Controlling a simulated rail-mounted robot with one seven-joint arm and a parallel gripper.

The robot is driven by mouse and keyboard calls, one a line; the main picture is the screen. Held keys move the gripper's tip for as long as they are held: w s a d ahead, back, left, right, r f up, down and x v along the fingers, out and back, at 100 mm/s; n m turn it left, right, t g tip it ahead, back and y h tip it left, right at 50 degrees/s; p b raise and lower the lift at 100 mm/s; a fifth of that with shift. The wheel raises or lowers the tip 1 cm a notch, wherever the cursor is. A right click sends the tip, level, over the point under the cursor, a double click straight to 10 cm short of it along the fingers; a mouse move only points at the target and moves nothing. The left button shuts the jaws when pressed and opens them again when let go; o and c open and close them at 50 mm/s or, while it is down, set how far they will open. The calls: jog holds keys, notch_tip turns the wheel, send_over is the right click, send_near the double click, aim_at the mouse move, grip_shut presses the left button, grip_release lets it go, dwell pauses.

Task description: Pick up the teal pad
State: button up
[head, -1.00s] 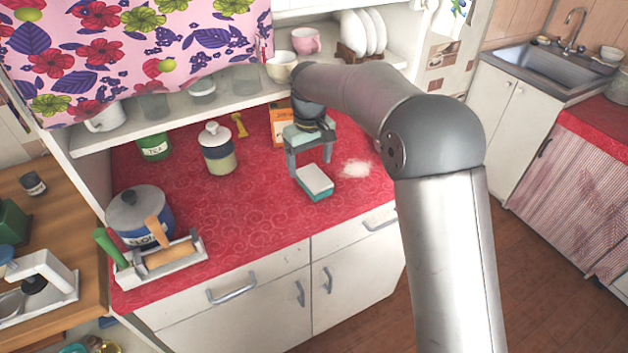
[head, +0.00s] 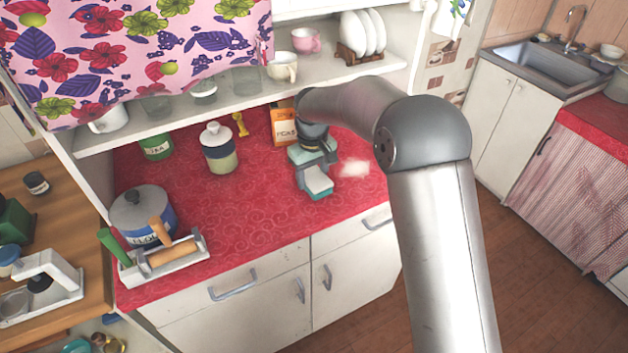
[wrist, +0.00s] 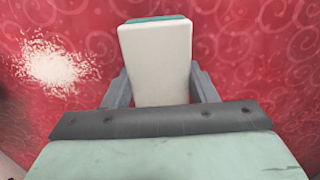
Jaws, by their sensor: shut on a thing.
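The teal pad (head: 317,183) has a white top face and a teal lower layer. It lies on the red counter cloth in the head view. My gripper (head: 315,179) is down at the pad, its fingers shut on the pad's two long sides. In the wrist view the pad (wrist: 157,60) shows mostly its white face, with a teal strip at the far end. The gripper's fingers (wrist: 160,88) flank its near part there. The pad's near end is hidden behind the gripper body.
A white powder spill (head: 354,168) lies just right of the pad. An orange box (head: 284,127) stands behind my gripper. A lidded jar (head: 219,150), a blue pot (head: 143,216) and a rolling pin in a caddy (head: 172,253) stand left. The counter's front middle is clear.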

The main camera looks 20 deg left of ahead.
aim_at(312, 175)
jog(key=shift+r, duration=0.55)
notch_tip(312, 175, up, 2)
jog(key=shift+s+a+r+b, duration=0.1)
jog(key=shift+s+r+b, duration=0.1)
jog(key=shift+b, duration=0.2)
jog(key=s+a+r+b, duration=0.3)
jog(key=s+r, duration=0.6)
jog(key=s, duration=0.4)
jog(key=shift+s+r+b, duration=0.15)
jog(key=shift+r+b, duration=0.1)
jog(key=shift+b, duration=0.1)
jog(key=shift+o, duration=0.7)
jog(key=shift+c, duration=0.3)
